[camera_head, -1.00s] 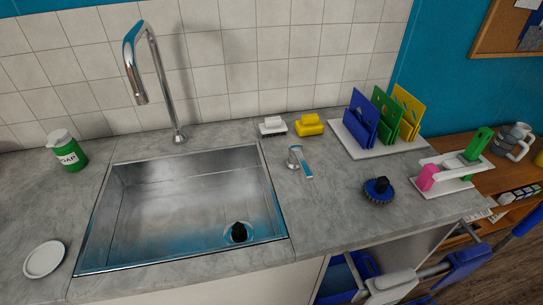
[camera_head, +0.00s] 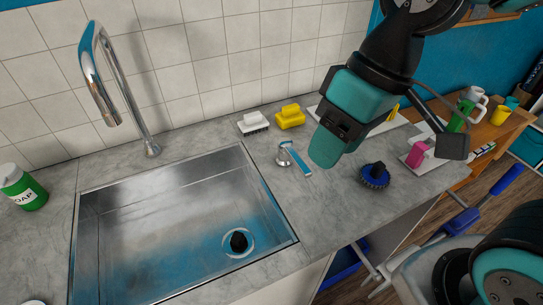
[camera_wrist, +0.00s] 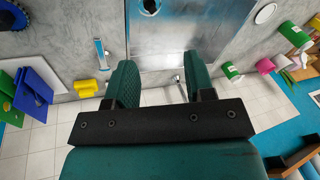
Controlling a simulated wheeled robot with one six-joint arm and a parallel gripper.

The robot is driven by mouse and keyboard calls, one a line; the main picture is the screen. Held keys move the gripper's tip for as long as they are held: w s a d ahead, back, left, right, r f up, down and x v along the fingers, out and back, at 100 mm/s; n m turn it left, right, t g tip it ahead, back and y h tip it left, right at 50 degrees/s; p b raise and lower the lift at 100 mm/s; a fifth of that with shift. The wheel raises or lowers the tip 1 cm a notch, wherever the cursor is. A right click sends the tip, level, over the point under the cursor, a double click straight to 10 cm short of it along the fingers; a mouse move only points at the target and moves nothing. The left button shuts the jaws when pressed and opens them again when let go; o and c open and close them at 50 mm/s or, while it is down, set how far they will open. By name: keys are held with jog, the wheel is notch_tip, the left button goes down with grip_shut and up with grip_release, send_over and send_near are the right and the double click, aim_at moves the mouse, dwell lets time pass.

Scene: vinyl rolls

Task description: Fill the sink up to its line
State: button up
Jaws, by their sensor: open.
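The steel sink (camera_head: 150,200) is set in the grey counter, with bluish reflections on its floor. I cannot make out a water surface or a fill line. A black plug (camera_head: 238,241) sits at the drain; I cannot tell how tightly. The chrome tap spout (camera_head: 98,85) arches over the sink from behind. A chrome lever with a blue stripe (camera_head: 298,160) stands on the counter right of the sink; it also shows in the wrist view (camera_wrist: 101,52). My teal gripper (camera_head: 330,145) is above the counter just right of the lever. In the wrist view its fingers (camera_wrist: 162,72) are apart and empty.
A green soap bottle (camera_head: 22,188) stands left of the sink.

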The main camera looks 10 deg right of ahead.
jog(key=w+d+f+m+h+p, duration=0.1)
jog(key=w+m, duration=0.1)
jog(key=w, duration=0.7)
jog(key=m+h+p, duration=0.1)
jog(key=m+h, duration=0.1)
jog(key=h, duration=0.1)
send_over(302, 165)
notch_tip(302, 165, down, 5)
notch_tip(302, 165, down, 17)
jog(key=p, duration=0.3)
jog(key=shift+w+f, duration=0.1)
jog(key=shift+w, duration=0.05)
grip_shut()
